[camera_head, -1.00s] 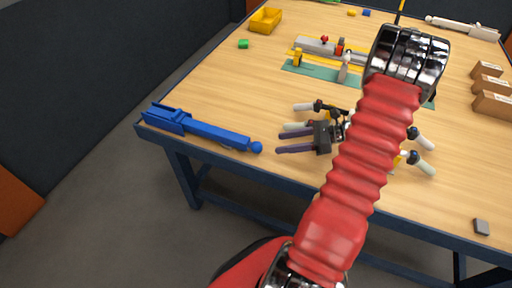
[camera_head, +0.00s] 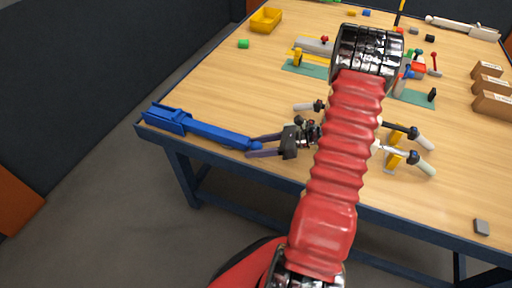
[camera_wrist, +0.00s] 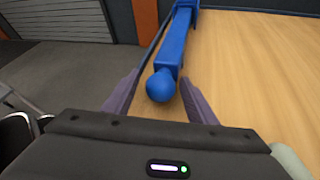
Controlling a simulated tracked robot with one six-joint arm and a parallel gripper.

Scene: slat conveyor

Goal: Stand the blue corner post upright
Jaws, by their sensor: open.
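The blue corner post (camera_head: 205,130) lies flat along the left front edge of the wooden table (camera_head: 220,90). It has a wide block at its left end and a round knob at its right end. My gripper (camera_head: 248,147) is open, with a purple finger on either side of the knob end. In the wrist view the knob (camera_wrist: 161,86) sits between the two spread fingertips of my gripper (camera_wrist: 165,90), and the post runs away toward the top. I cannot tell whether the fingers touch it.
Several white-handled tools (camera_head: 424,140) lie right of my arm. Brown boxes (camera_head: 492,104) stand at the right, and a grey block (camera_head: 481,227) lies near the front edge. The table between post and bin is clear.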

